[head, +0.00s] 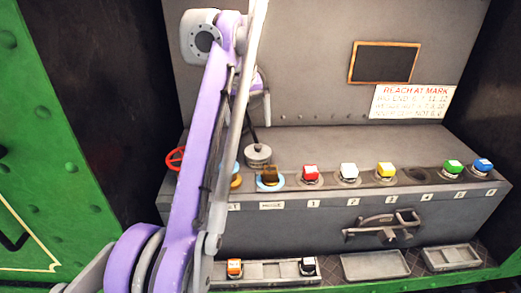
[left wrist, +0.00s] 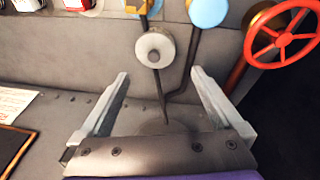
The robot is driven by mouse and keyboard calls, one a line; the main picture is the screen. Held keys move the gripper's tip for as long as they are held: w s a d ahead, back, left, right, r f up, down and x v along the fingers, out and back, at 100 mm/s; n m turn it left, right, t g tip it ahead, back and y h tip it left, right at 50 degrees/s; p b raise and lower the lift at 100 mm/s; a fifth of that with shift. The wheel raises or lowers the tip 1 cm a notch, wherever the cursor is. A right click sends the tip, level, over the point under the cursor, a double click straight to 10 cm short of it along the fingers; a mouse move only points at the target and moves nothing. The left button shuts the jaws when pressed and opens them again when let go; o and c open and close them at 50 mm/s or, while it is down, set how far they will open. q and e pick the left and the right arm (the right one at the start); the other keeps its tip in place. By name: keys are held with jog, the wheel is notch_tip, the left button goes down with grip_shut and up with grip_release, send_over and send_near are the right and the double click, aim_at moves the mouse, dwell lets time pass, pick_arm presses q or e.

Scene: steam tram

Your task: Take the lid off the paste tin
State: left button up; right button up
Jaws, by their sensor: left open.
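A round pale-grey tin (head: 258,154) stands on the grey ledge behind the buttons. A dark thin rod rises beside or from it. In the left wrist view, what looks like its round lid (left wrist: 147,42) has a dark centre and lies just beyond the fingertips, between them in the picture. I cannot tell the lid's edge from the tin's body. My left gripper (left wrist: 160,74) is open and empty. In the head view, my arm hides most of the gripper, which is above the tin. My right gripper is not in view.
A red handwheel (head: 175,158) stands left of the tin. A row of coloured buttons, including a red one (head: 310,173), runs along the ledge's front. Trays (head: 376,265) lie below. A sign (head: 413,102) and a dark framed panel (head: 384,62) are on the wall.

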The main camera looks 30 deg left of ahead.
aim_at(253, 151)
pick_arm(q)
jog(key=b+x, duration=0.2)
jog(key=x, duration=0.7)
jog(key=shift+s+a, duration=0.1)
jog(key=shift+a, duration=0.05)
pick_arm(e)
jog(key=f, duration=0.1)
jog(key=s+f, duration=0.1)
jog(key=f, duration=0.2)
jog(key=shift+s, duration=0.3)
pick_arm(q)
jog(key=shift+c, duration=1.1)
jog(key=c, duration=1.2)
